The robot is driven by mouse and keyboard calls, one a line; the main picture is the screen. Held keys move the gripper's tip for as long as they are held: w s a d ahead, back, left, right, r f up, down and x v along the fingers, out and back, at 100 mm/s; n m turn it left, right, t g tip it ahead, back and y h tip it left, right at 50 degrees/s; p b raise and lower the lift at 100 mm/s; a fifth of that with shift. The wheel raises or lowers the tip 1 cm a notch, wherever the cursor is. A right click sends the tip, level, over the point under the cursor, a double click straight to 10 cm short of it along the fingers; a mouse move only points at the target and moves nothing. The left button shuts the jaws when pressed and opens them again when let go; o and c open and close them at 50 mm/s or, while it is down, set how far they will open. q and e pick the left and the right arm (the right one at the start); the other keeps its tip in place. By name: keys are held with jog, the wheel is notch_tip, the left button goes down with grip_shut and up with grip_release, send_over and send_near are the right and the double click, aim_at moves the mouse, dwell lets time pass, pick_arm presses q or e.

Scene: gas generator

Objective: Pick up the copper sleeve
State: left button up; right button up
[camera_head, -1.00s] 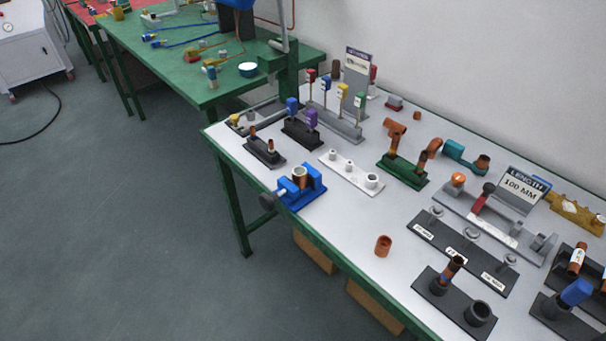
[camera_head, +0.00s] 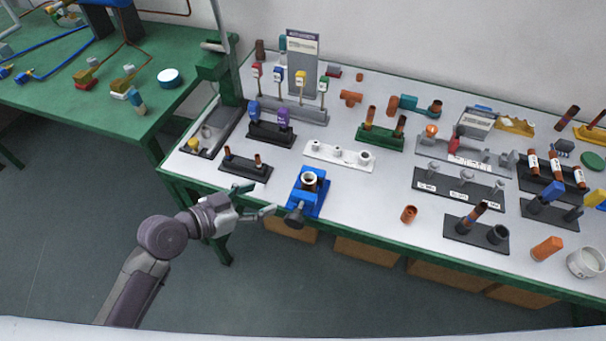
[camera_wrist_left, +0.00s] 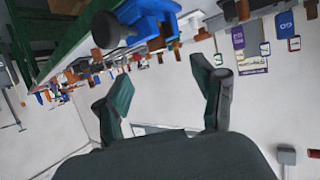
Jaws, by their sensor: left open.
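A short, hollow copper-coloured sleeve (camera_head: 409,214) stands alone on the white table top near its front edge, in the head view. Another copper-toned ring (camera_head: 309,178) sits in the blue vise (camera_head: 308,196); I cannot tell which of the two is the task's sleeve. My left gripper (camera_head: 263,199) is open and empty at the table's front edge, left of the vise and apart from both pieces. In the left wrist view its two fingers (camera_wrist_left: 160,75) are spread with nothing between them, and the blue vise (camera_wrist_left: 150,20) shows beyond them. My right gripper is not in view.
A black base with two short copper pieces (camera_head: 245,170) lies just behind my left gripper. A white block (camera_head: 338,156) stands behind the vise. A black two-socket holder (camera_head: 476,234) is right of the lone sleeve. Bare table surrounds that sleeve.

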pick_arm(q)
jog(key=p, duration=0.1)
send_near(314, 176)
jog(key=shift+w+d+f, duration=0.35)
jog(key=shift+f, duration=0.05)
jog(key=shift+w+d+f+p, duration=0.1)
jog(key=shift+w+d+p, duration=0.2)
jog(key=shift+p, duration=0.1)
jog(key=p+x, duration=0.1)
jog(key=x, duration=0.3)
jog(key=shift+w+d, duration=0.1)
jog(key=shift+d, duration=0.15)
jog(key=shift+w+d, duration=0.1)
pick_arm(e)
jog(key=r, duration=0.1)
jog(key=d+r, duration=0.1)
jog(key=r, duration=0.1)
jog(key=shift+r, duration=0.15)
pick_arm(q)
jog(key=shift+c, duration=0.8)
jog(key=c, duration=1.1)
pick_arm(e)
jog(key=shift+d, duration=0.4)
